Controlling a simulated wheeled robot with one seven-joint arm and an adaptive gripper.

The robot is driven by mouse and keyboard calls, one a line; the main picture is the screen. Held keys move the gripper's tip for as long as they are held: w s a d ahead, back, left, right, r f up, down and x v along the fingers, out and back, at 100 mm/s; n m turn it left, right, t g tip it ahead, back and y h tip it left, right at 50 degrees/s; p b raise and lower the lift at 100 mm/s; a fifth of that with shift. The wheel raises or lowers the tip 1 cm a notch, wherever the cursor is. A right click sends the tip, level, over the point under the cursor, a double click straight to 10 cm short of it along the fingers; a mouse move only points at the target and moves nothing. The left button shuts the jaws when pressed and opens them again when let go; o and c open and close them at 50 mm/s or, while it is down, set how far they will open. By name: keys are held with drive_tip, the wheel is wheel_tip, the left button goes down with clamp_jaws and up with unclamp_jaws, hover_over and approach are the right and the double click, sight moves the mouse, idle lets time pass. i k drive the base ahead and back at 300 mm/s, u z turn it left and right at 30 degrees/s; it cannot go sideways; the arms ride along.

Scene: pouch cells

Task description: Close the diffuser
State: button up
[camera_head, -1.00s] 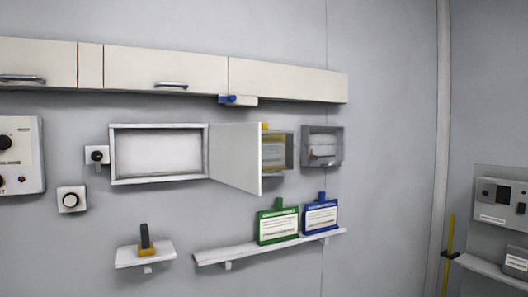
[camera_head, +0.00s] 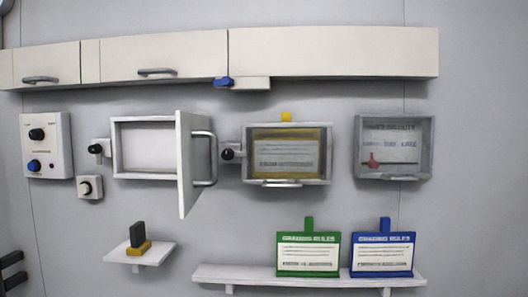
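A white wall box (camera_head: 145,146) stands open at the centre left, its inside bare. Its white door (camera_head: 188,165) is hinged at the box's right edge and swings out toward me. A grey bar handle (camera_head: 213,158) is on the door's right-facing side. No readable label shows which fixture is the diffuser; this box is the one plainly standing open. A yellow-framed panel box (camera_head: 287,155) with a bar handle at its lower edge is right of the door. My gripper is not recognisable in view.
A grey case (camera_head: 394,148) with a red pointer hangs at right. Green (camera_head: 308,254) and blue (camera_head: 382,260) signs stand on a low shelf (camera_head: 245,274). A small shelf (camera_head: 138,252) holds a black-and-yellow block.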

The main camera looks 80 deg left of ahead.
sight(193, 134)
drive_tip(key=i, duration=0.15)
drive_tip(key=u, duration=3.65)
drive_tip(key=k, duration=1)
drive_tip(key=z, duration=0.6)
